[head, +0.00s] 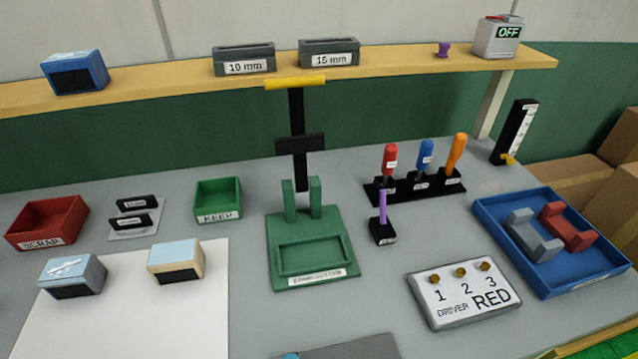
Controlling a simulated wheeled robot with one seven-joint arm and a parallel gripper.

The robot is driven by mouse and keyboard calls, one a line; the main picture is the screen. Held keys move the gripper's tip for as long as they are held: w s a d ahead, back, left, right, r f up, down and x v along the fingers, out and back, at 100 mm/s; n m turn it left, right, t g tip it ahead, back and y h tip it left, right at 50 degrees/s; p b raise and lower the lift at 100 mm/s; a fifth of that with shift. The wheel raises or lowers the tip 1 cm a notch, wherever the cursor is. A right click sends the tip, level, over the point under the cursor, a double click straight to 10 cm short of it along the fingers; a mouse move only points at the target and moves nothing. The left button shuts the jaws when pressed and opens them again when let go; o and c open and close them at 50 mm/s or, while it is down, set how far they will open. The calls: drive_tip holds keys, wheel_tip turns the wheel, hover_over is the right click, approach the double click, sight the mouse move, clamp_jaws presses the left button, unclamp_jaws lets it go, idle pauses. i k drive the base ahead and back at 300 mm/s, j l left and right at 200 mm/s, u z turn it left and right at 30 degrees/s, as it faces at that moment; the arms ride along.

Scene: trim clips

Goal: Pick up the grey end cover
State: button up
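The grey end cover (530,233) is a U-shaped grey block. It lies in the blue tray (557,287) at the right of the table, with its open side towards the right. A red U-shaped piece (570,227) lies close to its right in the same tray. My gripper is not in view.
A white sign reading DRIVER RED (463,296) lies left of the tray's front. A black rack (418,190) with red, blue and orange screwdrivers stands behind it. A green press fixture (310,240) with a tall black post stands mid-table. Cardboard boxes (610,170) stand beyond the right edge.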

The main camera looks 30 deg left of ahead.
sight(74, 276)
drive_tip(key=u, duration=1.95)
